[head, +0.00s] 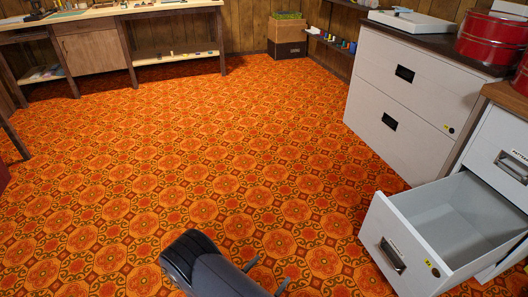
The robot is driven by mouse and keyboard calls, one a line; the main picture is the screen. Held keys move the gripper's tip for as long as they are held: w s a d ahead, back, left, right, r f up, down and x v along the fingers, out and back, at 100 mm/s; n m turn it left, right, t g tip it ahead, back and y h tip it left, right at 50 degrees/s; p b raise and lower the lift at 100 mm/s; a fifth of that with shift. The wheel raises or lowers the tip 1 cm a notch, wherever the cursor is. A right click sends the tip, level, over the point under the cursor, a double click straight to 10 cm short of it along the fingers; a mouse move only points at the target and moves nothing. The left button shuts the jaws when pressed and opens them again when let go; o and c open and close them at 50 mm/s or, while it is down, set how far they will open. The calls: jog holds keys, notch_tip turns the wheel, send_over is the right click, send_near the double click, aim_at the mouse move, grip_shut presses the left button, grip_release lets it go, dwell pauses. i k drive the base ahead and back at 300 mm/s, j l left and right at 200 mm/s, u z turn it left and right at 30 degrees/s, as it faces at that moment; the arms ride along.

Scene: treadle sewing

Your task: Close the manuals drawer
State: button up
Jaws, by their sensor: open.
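A white drawer (412,272) stands pulled far out of the light cabinet at the lower right. Its front has a metal handle, a small label too small to read and a yellow sticker. The inside that shows is grey and empty. I take it for the manuals drawer, though its label does not confirm this. My gripper (270,271) is at the bottom centre, low over the carpet and left of the drawer. Its two thin fingers are apart with nothing between them, and it does not touch the drawer. Part of my dark arm is cut off by the bottom edge.
The cabinet's upper drawer (505,160) is shut. A wider white cabinet (405,90) with shut drawers stands behind it, with red tins (490,38) on top. A workbench (90,45) and a dark box (287,38) are at the back. The patterned carpet (190,140) is clear.

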aim_at(457, 226)
jog(key=u, duration=0.6)
jog(key=k+l, duration=0.2)
jog(key=l, duration=0.2)
jog(key=k+l, duration=0.2)
jog(key=l, duration=0.2)
jog(key=k+l, duration=0.25)
jog(key=l, duration=0.15)
jog(key=k+l, duration=0.2)
jog(key=l, duration=0.15)
jog(key=k+l, duration=0.2)
jog(key=l, duration=0.2)
jog(key=k+l, duration=0.2)
jog(key=l, duration=0.2)
jog(key=i, duration=0.1)
jog(key=k+j, duration=0.25)
jog(key=j, duration=0.1)
